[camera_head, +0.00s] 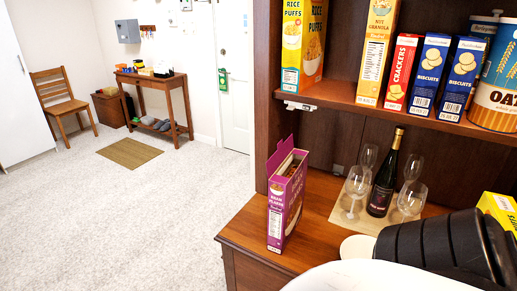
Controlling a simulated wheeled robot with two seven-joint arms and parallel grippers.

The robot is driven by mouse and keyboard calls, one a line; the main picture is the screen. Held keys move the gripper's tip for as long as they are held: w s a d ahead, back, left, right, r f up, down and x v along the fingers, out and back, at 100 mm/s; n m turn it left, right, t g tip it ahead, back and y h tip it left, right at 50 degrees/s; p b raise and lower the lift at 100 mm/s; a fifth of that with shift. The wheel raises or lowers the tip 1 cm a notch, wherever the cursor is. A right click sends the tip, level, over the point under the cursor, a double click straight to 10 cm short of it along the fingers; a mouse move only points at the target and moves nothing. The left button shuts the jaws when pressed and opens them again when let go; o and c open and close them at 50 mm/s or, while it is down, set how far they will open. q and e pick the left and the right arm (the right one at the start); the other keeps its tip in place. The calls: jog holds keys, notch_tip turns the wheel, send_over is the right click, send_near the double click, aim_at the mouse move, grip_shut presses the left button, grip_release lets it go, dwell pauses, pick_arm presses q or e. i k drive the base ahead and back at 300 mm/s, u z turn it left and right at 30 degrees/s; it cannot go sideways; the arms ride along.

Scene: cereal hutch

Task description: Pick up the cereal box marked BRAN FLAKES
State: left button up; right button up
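The purple BRAN FLAKES box (287,201) stands upright at the left front corner of the hutch counter (325,192). Its narrow printed side faces me, and its top flap is raised and open. Nothing is touching the box from my side. Neither my left nor my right gripper can be seen. White and black parts at the lower right look like my own arm and cover part of the counter.
A dark wine bottle (383,176) and several clear glasses (357,188) stand on a mat right of the box. A yellow box (497,207) is at the right. Above, the shelf (330,95) holds several boxes and an oats canister (496,95). Open floor lies left.

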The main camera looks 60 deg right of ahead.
aim_at(287, 186)
jog(key=i, duration=2.45)
jog(key=z, duration=3.45)
